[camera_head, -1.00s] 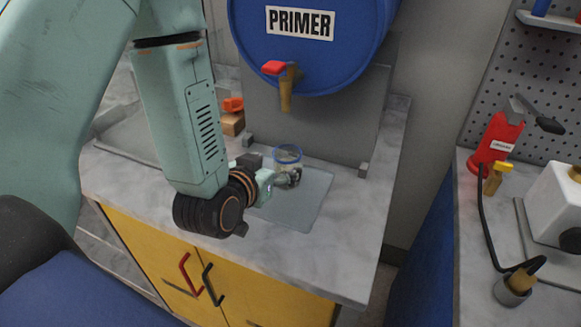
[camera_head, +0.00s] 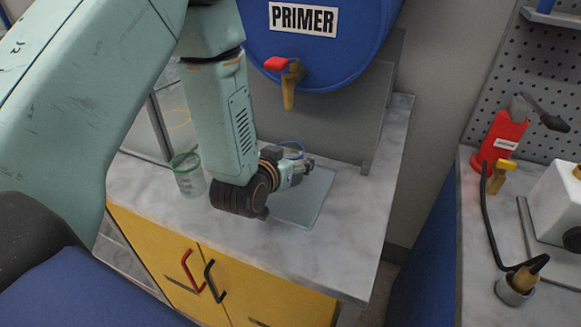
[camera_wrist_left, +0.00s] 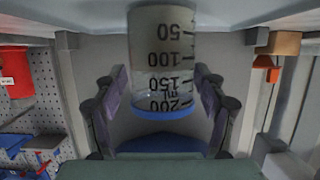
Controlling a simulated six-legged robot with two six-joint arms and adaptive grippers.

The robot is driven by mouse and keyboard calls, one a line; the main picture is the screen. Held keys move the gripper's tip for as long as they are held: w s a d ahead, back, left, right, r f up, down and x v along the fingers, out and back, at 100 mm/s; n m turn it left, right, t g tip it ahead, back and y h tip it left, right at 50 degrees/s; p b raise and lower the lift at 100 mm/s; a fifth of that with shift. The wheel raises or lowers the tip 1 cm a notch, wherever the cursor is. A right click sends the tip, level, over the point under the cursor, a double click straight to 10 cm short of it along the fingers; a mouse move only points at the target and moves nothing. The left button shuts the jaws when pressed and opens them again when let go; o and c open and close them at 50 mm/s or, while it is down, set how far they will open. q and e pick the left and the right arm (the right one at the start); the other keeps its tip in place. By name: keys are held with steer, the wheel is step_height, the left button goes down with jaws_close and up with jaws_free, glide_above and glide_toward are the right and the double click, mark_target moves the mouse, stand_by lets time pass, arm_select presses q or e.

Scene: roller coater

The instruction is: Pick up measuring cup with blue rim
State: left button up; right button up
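The clear measuring cup with a blue rim shows large in the left wrist view (camera_wrist_left: 163,60), upside down there, with printed marks from 50 to 200. In the head view only part of its blue rim (camera_head: 291,143) shows; my left gripper hides the rest. My left gripper (camera_head: 300,170) is low over the counter in front of the cup. In the left wrist view its fingers (camera_wrist_left: 161,85) are spread, one on each side of the cup, close to its walls; contact is not clear. My right gripper is not in view.
A second clear cup with a green rim (camera_head: 188,175) stands left of my forearm. A grey mat (camera_head: 308,200) lies on the marble counter (camera_head: 350,225). The blue PRIMER drum (camera_head: 330,60) and its tap (camera_head: 289,85) hang above. The counter's right side is clear.

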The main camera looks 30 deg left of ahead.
arm_select(q)
steer(key=shift+a, duration=0.15)
steer(key=c, duration=1.2)
steer(key=shift+r, duration=0.15)
